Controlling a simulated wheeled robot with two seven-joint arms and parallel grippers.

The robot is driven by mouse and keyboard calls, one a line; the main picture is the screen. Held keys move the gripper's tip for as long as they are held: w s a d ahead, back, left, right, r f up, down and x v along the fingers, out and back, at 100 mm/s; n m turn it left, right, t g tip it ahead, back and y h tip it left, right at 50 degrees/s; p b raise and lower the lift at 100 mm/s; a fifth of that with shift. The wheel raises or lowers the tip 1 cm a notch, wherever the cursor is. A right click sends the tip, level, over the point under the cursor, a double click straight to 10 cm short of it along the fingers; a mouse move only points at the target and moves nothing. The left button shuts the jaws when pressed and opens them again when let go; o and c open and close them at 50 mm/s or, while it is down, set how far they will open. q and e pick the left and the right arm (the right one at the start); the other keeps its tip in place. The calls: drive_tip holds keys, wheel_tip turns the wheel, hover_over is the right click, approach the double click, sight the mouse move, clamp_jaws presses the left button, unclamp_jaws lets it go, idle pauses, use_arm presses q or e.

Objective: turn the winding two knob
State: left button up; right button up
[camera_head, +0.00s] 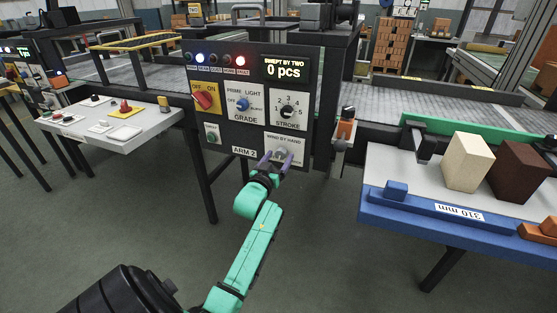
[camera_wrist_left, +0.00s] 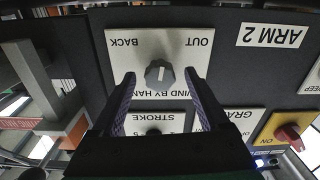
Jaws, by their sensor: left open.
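The winding knob (camera_wrist_left: 160,73) is grey with a pale pointer line. It sits on a white plate marked BACK, OUT and "wind by hand", low on the dark panel labelled ARM 2 (camera_head: 244,151). In the head view the knob (camera_head: 281,152) is partly hidden by my gripper. My left gripper (camera_head: 276,160) is open in front of the plate. In the left wrist view its two purple-grey fingers (camera_wrist_left: 160,95) stand to either side of the knob, with clear gaps. My right gripper is not in view.
The panel also carries a red switch (camera_head: 204,100), a blue grade knob (camera_head: 242,104), a stroke dial (camera_head: 287,111) and a display reading 0 pcs (camera_head: 286,68). A white table (camera_head: 145,128) stands left. A blue-edged bench (camera_head: 400,211) with two blocks stands right.

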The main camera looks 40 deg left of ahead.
use_arm(q)
clamp_jaws()
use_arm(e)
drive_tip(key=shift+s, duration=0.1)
use_arm(q)
drive_tip(key=shift+m, duration=0.3)
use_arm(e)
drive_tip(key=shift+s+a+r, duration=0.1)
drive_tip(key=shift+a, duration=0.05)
use_arm(q)
drive_tip(key=shift+p, duration=0.3)
drive_tip(key=m, duration=0.2)
drive_tip(key=shift+m+p, duration=0.3)
drive_tip(key=shift+p, duration=0.05)
drive_tip(key=shift+m, duration=2.7)
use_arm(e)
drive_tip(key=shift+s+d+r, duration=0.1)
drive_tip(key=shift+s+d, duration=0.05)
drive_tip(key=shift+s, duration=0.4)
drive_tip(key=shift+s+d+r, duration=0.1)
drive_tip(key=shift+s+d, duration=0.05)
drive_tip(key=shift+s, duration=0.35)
use_arm(q)
drive_tip(key=shift+s, duration=0.1)
